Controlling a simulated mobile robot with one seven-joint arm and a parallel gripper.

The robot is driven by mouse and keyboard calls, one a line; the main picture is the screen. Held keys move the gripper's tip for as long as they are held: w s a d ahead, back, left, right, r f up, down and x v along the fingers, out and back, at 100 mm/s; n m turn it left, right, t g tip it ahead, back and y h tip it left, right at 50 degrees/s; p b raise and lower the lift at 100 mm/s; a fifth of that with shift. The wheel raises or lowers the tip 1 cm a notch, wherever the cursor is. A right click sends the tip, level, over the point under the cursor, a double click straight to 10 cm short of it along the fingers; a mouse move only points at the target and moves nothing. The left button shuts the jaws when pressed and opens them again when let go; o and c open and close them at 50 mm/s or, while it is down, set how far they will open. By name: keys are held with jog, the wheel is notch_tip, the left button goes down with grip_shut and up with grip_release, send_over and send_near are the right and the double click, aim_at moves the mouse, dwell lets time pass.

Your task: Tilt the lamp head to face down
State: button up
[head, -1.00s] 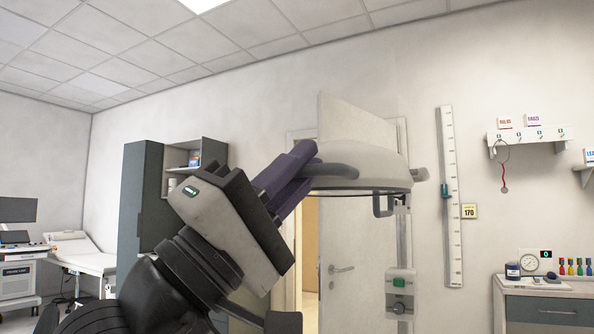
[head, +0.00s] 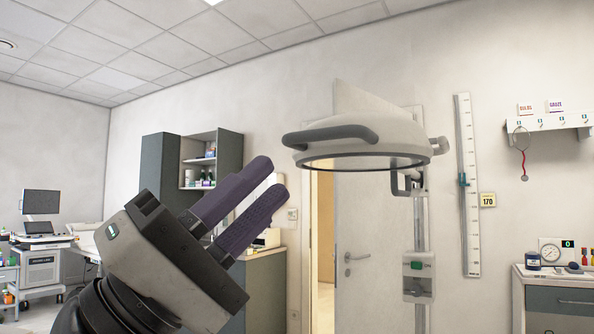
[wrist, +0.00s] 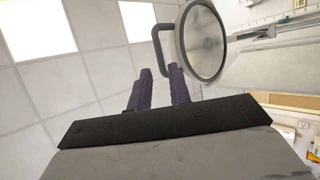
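The lamp head (head: 365,140) is a pale dome with a dark-rimmed underside that faces down or nearly so in the head view. Its grey handle (head: 330,137) sticks out at the left. In the wrist view the lamp's round glass face (wrist: 203,42) and the handle (wrist: 156,45) show beyond my fingers. My gripper (head: 265,182) has two purple fingers, set apart with nothing between them. It is left of and below the handle, clear of it. The lamp hangs on a bracket (head: 408,185) on a pale upright post (head: 420,290).
A door (head: 365,240) is behind the lamp. A height scale (head: 467,190) and a hook shelf (head: 548,124) are on the wall to the right. A grey cabinet (head: 160,170) stands behind my arm at the left. Free air lies between my fingers and the lamp.

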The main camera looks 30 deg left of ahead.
jog(key=b+v, duration=0.1)
jog(key=v, duration=0.4)
jog(key=shift+f, duration=0.1)
dwell(0.3)
